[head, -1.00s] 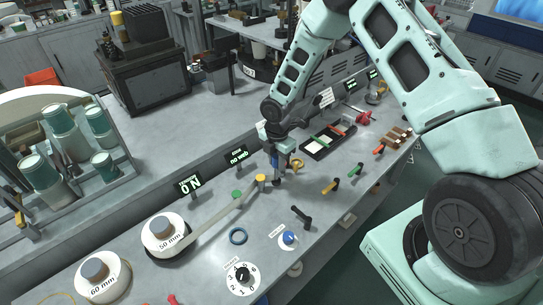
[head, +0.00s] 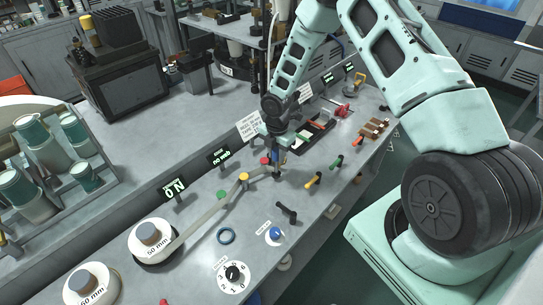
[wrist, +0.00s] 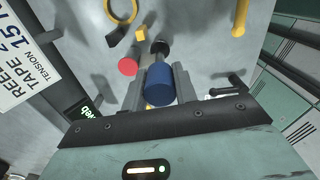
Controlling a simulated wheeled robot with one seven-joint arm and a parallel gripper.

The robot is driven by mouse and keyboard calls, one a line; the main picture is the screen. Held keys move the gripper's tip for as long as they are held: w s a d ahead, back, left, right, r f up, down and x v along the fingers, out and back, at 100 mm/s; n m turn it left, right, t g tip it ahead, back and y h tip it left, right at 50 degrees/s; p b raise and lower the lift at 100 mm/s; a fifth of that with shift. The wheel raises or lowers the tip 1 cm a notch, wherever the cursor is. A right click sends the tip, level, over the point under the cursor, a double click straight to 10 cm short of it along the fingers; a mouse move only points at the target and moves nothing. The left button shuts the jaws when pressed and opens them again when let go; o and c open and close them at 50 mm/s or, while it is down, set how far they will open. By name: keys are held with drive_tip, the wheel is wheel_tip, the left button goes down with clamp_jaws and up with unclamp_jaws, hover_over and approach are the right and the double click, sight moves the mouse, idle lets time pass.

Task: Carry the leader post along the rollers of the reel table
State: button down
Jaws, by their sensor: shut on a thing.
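My gripper (head: 277,166) is low over the reel table (head: 200,235), just right of the red roller (head: 265,160). In the wrist view, my gripper (wrist: 160,80) is shut on the blue leader post (wrist: 160,87), with a finger on each side. A pale web strip (head: 205,217) runs from the 50 mm reel (head: 150,240) past the green roller (head: 221,195) and the yellow roller (head: 244,177), then bends toward my gripper. The red roller (wrist: 127,67) shows just left of the post in the wrist view. The post's base is hidden.
A black handle (head: 287,213), yellow handle (head: 314,180) and green handle (head: 337,162) line the right edge. A black tray (head: 309,140) lies beyond my gripper.

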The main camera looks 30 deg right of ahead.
drive_tip(key=w+d+p, duration=0.1)
drive_tip(key=w+d, duration=0.1)
drive_tip(key=d, duration=0.5)
drive_tip(key=shift+w+a+b, duration=0.2)
drive_tip(key=shift+w, duration=0.65)
drive_tip(key=shift+w+a+b, duration=0.15)
drive_tip(key=shift+w+b, duration=0.1)
drive_tip(key=shift+w, duration=0.55)
drive_tip(key=shift+w+a+b, duration=0.2)
drive_tip(key=shift+w, duration=0.65)
drive_tip(key=shift+f+b, duration=0.95)
idle(0.8)
drive_tip(key=c, duration=0.5)
unclamp_jaws()
